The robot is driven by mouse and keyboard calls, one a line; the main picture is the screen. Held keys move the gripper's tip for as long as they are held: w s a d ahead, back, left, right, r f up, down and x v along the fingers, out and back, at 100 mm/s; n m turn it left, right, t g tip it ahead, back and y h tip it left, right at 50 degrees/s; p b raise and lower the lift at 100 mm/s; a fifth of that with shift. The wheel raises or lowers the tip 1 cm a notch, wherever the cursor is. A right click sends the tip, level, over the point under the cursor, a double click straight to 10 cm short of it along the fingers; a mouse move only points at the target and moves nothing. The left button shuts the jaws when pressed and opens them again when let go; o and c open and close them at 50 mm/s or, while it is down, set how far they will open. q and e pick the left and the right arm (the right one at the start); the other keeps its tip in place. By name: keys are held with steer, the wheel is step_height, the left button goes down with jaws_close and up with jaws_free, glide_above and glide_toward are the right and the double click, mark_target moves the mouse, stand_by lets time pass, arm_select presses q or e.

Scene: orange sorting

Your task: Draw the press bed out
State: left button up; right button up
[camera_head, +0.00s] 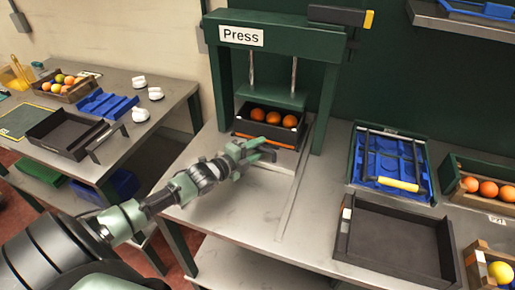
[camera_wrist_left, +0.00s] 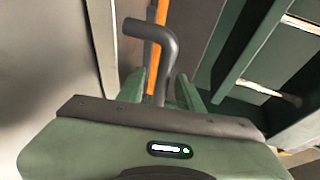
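The green press (camera_head: 322,70) stands on the steel bench at the centre of the head view. Its bed (camera_head: 285,138), dark with an orange stripe, sits inside the frame under the raised green plate (camera_head: 272,95). Several oranges (camera_head: 273,118) lie in the dark box on it. My left gripper (camera_head: 268,150) is at the front of the bed. In the left wrist view, a dark bent handle (camera_wrist_left: 165,45) stands between its two fingers (camera_wrist_left: 161,92), which look apart with gaps beside the handle. My right gripper is in neither view.
The bench (camera_head: 230,215) is clear in front of the press, with rails running forward. At the right are a blue tray (camera_head: 366,170), an empty dark tray (camera_head: 345,250) and orange crates. A side table at the left holds more trays.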

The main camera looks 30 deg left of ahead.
arm_select(q)
jaws_close()
stand_by(1.3)
